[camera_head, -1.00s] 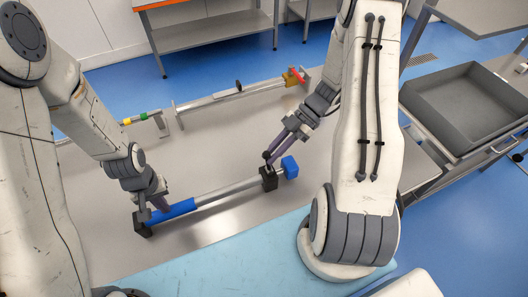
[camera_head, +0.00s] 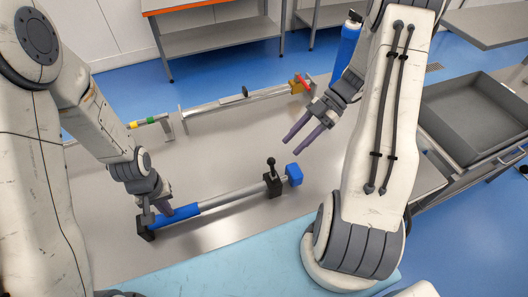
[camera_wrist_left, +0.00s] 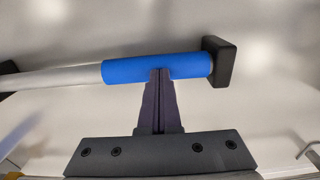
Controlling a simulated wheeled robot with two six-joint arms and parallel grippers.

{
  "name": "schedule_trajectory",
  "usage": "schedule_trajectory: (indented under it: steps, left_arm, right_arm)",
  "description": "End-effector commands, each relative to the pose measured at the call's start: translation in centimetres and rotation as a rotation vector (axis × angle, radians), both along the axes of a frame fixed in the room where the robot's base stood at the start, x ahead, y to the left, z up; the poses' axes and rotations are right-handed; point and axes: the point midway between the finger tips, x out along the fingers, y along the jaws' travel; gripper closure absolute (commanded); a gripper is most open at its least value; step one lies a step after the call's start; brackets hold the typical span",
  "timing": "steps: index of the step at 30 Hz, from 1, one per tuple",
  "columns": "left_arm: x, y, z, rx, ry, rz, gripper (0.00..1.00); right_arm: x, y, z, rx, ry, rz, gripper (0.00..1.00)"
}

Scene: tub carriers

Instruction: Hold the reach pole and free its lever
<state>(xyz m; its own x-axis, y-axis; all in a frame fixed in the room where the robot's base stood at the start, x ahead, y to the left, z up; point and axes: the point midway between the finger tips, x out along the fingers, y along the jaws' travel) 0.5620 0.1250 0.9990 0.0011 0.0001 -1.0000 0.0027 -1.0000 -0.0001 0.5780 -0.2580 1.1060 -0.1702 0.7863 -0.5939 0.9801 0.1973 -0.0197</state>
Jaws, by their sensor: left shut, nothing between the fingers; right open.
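The reach pole (camera_head: 229,196) lies across the grey table. It has a blue grip sleeve (camera_head: 180,214) with a black end cap (camera_head: 145,231) at the left and a blue tip (camera_head: 294,174) at the right. Its black lever (camera_head: 271,164) with a ball knob stands up from a black block near the tip. My left gripper (camera_head: 161,207) is at the sleeve. In the left wrist view its fingers (camera_wrist_left: 159,74) are shut together, overlapping the edge of the sleeve (camera_wrist_left: 125,71), with nothing between them. My right gripper (camera_head: 290,147) is open and empty, above and beyond the lever.
A rail (camera_head: 215,106) with a red-handled yellow fitting (camera_head: 297,86) runs along the table's far side. A rod with green and yellow bands (camera_head: 148,121) lies left of it. A grey tub (camera_head: 455,142) stands at the right. A light blue mat (camera_head: 200,270) is in front.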

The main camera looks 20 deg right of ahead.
Motion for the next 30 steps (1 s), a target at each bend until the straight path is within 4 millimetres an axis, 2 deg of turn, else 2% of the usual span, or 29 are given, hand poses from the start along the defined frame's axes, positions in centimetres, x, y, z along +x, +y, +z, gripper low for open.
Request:
schedule_trajectory:
  steps: [3,9,22,23,24,25,30]
  left_arm:
    - [-0.2,0.0,-0.2,0.001,0.005,0.001,1.0]
    - [-0.2,0.0,-0.2,0.001,0.006,0.002,1.0]
    - [-0.2,0.0,-0.2,0.001,0.006,0.002,1.0]
    - [-0.2,0.0,-0.2,0.001,0.006,0.002,0.89]
    - [-0.2,0.0,-0.2,0.001,0.006,0.002,0.74]
    - [-0.2,0.0,-0.2,0.001,0.006,0.002,0.66]
    - [-0.2,0.0,-0.2,0.001,0.006,0.001,0.66]
  right_arm:
    - [0.4,-1.8,1.3,-0.001,-0.003,-0.002,0.54]
    - [0.7,-3.4,2.5,0.0,-0.001,-0.001,0.54]
    - [0.8,-3.6,2.7,0.0,0.0,0.0,0.54]
    - [0.8,-3.6,2.7,0.0,0.0,0.0,0.54]
    - [0.8,-3.6,2.7,0.0,0.0,0.0,0.54]
    - [0.8,-3.6,2.7,0.0,0.0,0.0,0.54]
    - [0.8,-3.6,2.7,0.0,0.0,0.0,0.54]
